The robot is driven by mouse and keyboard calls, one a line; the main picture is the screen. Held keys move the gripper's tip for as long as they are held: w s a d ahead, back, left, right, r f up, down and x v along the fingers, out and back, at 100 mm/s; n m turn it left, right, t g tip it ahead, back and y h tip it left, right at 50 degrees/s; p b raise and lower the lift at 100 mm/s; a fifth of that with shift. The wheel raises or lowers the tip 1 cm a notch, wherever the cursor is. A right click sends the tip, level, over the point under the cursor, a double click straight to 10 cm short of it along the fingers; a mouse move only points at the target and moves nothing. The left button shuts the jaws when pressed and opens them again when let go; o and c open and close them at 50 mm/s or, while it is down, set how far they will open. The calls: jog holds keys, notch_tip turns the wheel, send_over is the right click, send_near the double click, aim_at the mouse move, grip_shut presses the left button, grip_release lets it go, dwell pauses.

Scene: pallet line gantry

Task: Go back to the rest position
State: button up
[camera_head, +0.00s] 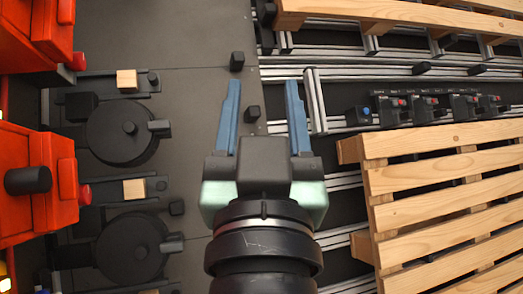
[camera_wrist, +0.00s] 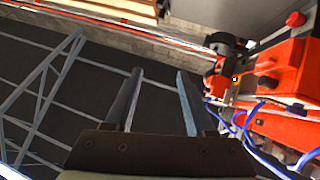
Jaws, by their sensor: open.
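My gripper (camera_head: 261,100) is in the middle of the head view, its two blue fingers spread apart with nothing between them. It is open and empty. The wrist view also shows my gripper (camera_wrist: 158,75), with the two fingers apart above a dark floor area. In the head view it lies above the dark plate's right edge, between the red machines and the wooden pallets.
Red machines (camera_head: 38,185) stand at the left, beside black round fixtures (camera_head: 122,132) and small wooden blocks (camera_head: 126,79). A slatted wooden pallet (camera_head: 445,205) lies at the right on metal rails. A row of button boxes (camera_head: 425,108) sits above it. Blue cables (camera_wrist: 262,150) hang by the red machine.

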jog(key=s+r+t+p, duration=0.2)
jog(key=r+p, duration=0.4)
jog(key=r, duration=0.4)
jog(key=s+r+t+p, duration=0.1)
jog(key=s+r+p, duration=0.3)
jog(key=r, duration=0.6)
jog(key=shift+s+t+p, duration=0.35)
jog(key=shift+t+p, duration=0.05)
jog(key=shift+p, duration=0.7)
jog(key=shift+a+f, duration=0.1)
